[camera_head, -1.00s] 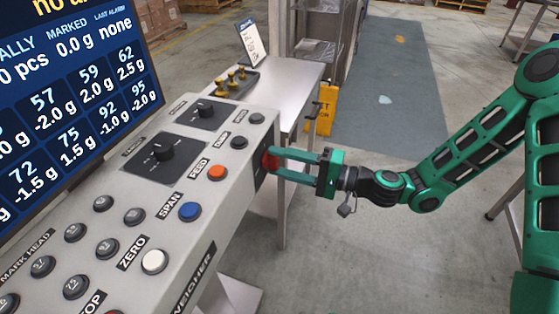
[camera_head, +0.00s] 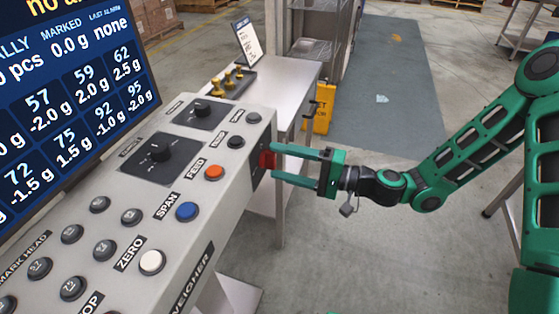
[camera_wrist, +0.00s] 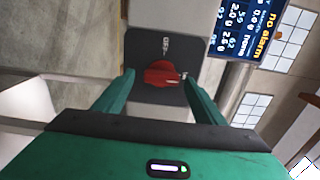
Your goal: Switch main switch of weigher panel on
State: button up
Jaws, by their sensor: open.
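The main switch is a red rotary knob (camera_wrist: 162,74) on a dark plate (camera_wrist: 150,42) marked "OFF" in the wrist view. In the head view the red knob (camera_head: 267,160) sits on the right end face of the grey weigher panel (camera_head: 225,235). My gripper (camera_head: 277,165) is at that end face, its two green fingers spread to either side of the knob. In the wrist view my gripper (camera_wrist: 160,88) is open, with a fingertip on each side of the knob. Whether the fingers touch the knob I cannot tell.
The panel top carries an orange FEED button (camera_head: 215,173), a blue SPAN button (camera_head: 187,211), a white ZERO button (camera_head: 151,262) and dark dials. A screen (camera_head: 80,95) stands at left. A metal table (camera_head: 285,80) and a yellow floor sign (camera_head: 323,110) are behind.

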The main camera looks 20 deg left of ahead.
jog(key=d, duration=1)
jog(key=shift+s, duration=0.3)
jog(key=s+d+f+n+g+h, duration=0.3)
jog(key=s+d+f+h, duration=0.1)
jog(key=d+f+h, duration=0.4)
jog(key=s+d+r+h, duration=0.2)
jog(key=d+h, duration=0.3)
jog(key=d, duration=1.1)
jog(key=s+d+r+m+h, duration=0.2)
jog(key=s+d+r+m, duration=0.2)
jog(key=d, duration=0.5)
jog(key=s+d+r+m+t+h, duration=0.1)
jog(key=s+d+r+m, duration=0.3)
jog(key=s+d+r, duration=0.5)
jog(key=shift+s+d+h, duration=0.6)
jog(key=shift+d+h, duration=0.15)
jog(key=shift+h, duration=0.15)
